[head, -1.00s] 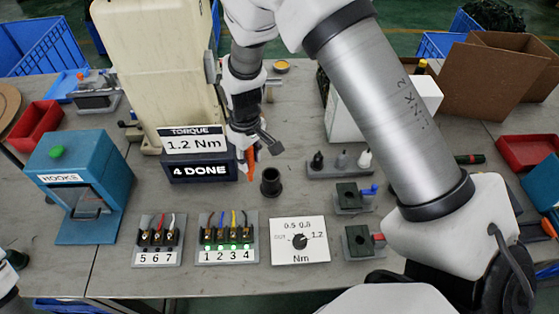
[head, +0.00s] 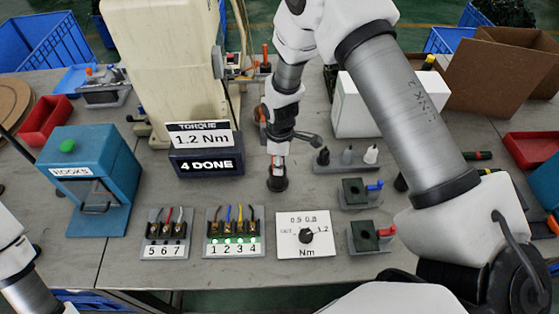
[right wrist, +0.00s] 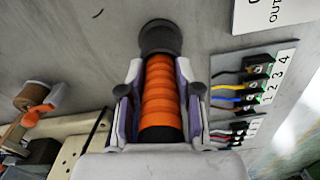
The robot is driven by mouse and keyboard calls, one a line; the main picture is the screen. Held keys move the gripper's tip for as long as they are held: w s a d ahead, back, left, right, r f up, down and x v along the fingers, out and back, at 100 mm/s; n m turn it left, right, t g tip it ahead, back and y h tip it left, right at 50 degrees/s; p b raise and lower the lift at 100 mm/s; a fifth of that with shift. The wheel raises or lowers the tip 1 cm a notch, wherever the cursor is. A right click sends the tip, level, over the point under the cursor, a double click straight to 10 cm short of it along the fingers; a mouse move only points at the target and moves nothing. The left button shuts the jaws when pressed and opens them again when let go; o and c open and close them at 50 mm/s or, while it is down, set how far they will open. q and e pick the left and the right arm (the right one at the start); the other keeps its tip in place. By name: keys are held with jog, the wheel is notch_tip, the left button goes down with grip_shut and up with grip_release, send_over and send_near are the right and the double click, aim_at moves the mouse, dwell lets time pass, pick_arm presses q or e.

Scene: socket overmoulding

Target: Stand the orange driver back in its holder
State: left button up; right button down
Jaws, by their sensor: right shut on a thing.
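My right gripper (head: 278,158) points down directly above the black cup-shaped holder (head: 277,182) on the table. In the right wrist view my right gripper (right wrist: 160,105) is shut on the ribbed orange handle of the driver (right wrist: 163,92). The handle lines up with the black holder (right wrist: 160,38), and its far end meets or enters the holder's mouth. I cannot tell how deep it sits. In the head view the gripper mostly hides the driver. My left arm shows at the lower left edge; its gripper is out of view.
The torque display (head: 206,160) reads 1.2 Nm and 4 DONE. A grey rack of bits (head: 346,160) stands right of the holder. Terminal blocks (head: 233,235) and a dial plate (head: 305,235) lie in front. A blue HOOKS box (head: 90,185) stands left.

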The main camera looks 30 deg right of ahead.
jog(key=c, duration=0.8)
grip_release()
jog(key=shift+f, duration=0.1)
jog(key=shift+r, duration=0.25)
notch_tip(320, 180, up, 12)
jog(key=shift+f+b, duration=0.1)
jog(key=shift+b, duration=1.1)
